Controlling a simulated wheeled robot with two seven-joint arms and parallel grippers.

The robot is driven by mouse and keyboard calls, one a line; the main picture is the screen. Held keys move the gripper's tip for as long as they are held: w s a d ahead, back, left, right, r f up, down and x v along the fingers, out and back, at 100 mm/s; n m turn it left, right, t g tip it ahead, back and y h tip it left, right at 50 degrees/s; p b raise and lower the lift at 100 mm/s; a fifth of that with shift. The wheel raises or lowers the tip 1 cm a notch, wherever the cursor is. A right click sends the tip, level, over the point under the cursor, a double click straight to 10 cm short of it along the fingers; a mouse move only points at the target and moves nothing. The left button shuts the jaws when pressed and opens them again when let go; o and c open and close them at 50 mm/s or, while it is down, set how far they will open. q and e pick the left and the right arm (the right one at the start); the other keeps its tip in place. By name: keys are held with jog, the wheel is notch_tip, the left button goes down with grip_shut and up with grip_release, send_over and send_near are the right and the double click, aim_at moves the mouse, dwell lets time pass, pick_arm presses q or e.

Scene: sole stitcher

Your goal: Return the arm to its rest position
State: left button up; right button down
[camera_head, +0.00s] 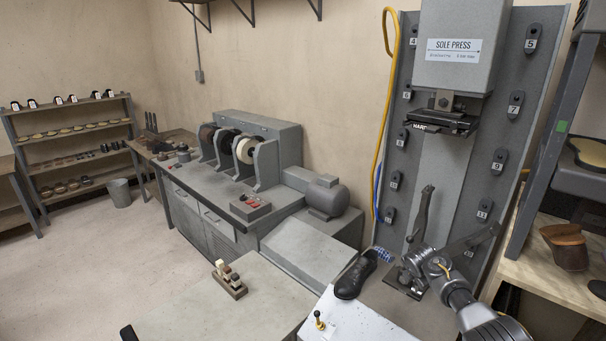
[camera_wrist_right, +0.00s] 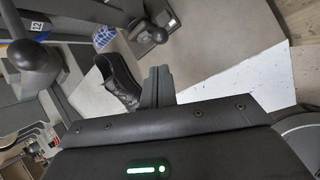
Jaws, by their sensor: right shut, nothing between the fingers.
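My right arm (camera_head: 462,300) comes in from the lower right in the head view and reaches toward the foot of the sole press (camera_head: 453,45). Its gripper is hard to make out there. In the right wrist view my right gripper (camera_wrist_right: 157,88) is shut and empty, its fingers together. A black shoe (camera_head: 356,274) lies on the surface left of the arm. It also shows in the wrist view (camera_wrist_right: 118,80), just left of the fingers; I cannot tell the exact gap. My left gripper is not in view.
An upright grey lever (camera_head: 421,212) stands before the press column. A white box with a brass-coloured switch (camera_head: 318,320) is in front. Numbered dark holders (camera_head: 516,104) line the press panel. A wooden bench (camera_head: 545,265) stands at right. The grey table (camera_head: 210,315) is mostly clear.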

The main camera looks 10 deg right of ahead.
jog(key=s+a+f+m+y, duration=0.1)
jog(key=s+a+f+m, duration=0.35)
jog(key=s+a, duration=0.45)
jog(key=s+a+f+m+y, duration=0.1)
jog(key=s+a+f+m, duration=0.2)
jog(key=s+a+f, duration=0.65)
jog(key=s+a+r+m+g+y, duration=0.1)
jog(key=s+r+m, duration=0.3)
jog(key=s, duration=0.7)
jog(key=s+a+r+m, duration=0.1)
jog(key=s+r+m, duration=0.35)
jog(key=s, duration=0.55)
jog(key=s+a+r+m+g+y, duration=0.1)
jog(key=s+r+m, duration=0.25)
jog(key=s, duration=0.75)
notch_tip(320, 180, down, 32)
jog(key=s+g+b, duration=0.1)
jog(key=b, duration=0.6)
jog(key=s+d+f+b, duration=0.1)
jog(key=s+f+b, duration=0.1)
jog(key=s+f, duration=0.6)
jog(key=s+d+f+g+b, duration=0.1)
jog(key=s+f+b, duration=0.1)
jog(key=s+f, duration=0.6)
notch_tip(320, 180, down, 4)
jog(key=shift+d+f+n+g, duration=0.2)
jog(key=shift+d+n+g, duration=0.15)
jog(key=shift+n, duration=0.1)
